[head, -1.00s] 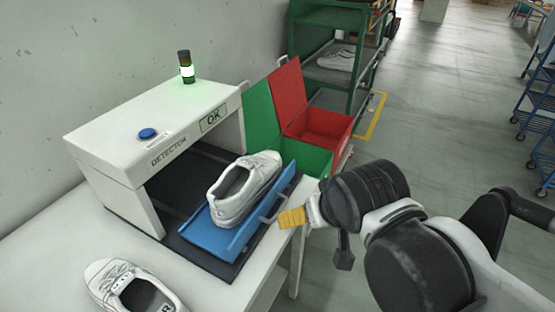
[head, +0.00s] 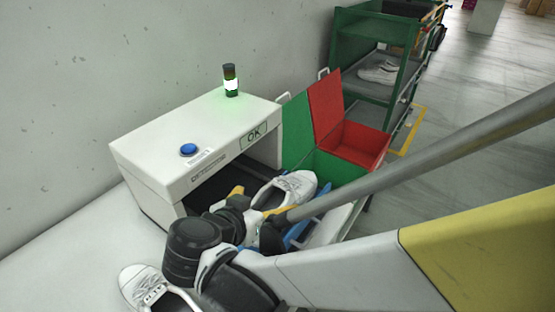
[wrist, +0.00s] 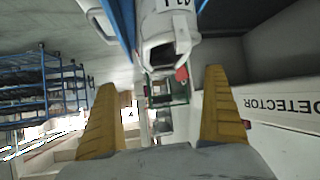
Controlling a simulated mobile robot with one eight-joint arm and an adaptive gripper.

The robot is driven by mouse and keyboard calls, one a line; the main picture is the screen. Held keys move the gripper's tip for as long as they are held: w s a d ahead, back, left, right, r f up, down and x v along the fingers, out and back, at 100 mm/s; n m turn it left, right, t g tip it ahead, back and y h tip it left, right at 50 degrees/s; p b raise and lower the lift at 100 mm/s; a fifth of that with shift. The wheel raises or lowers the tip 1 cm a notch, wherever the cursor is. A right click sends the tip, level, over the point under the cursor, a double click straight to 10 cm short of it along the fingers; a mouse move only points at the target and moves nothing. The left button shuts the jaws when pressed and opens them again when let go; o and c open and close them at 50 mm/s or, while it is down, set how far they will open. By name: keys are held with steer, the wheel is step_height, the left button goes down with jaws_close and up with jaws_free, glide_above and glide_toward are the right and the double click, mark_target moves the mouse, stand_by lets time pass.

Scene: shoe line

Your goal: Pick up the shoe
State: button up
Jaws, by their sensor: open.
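A white lace-up shoe (head: 288,190) lies on the blue tray (head: 296,236) at the mouth of the detector, its lower part partly hidden by my arm. My gripper (head: 254,201) is at the near end of this shoe, its yellow fingers open. In the wrist view, my gripper (wrist: 160,80) has its two yellow fingers spread wide with nothing clasped. The shoe (wrist: 168,28) shows ahead of the gap between them at the top. Whether a finger touches it I cannot tell. A second white shoe (head: 150,288) lies on the white table at the lower left, partly hidden by my arm.
The white detector (head: 200,150) has a blue button (head: 188,149), an OK sign and a lit green lamp (head: 231,84). Open green (head: 298,130) and red (head: 357,148) bins stand behind the tray. A green rack (head: 372,50) holds shoes farther back.

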mark_target(299, 187)
steer(key=b+x, duration=0.1)
steer(key=x, duration=0.2)
steer(key=b+x, duration=0.2)
steer(key=x, duration=0.2)
steer(key=b+x, duration=0.1)
steer(key=x, duration=0.2)
steer(key=shift+w+a, duration=0.15)
steer(key=shift+w, duration=0.2)
steer(key=c, duration=1.3)
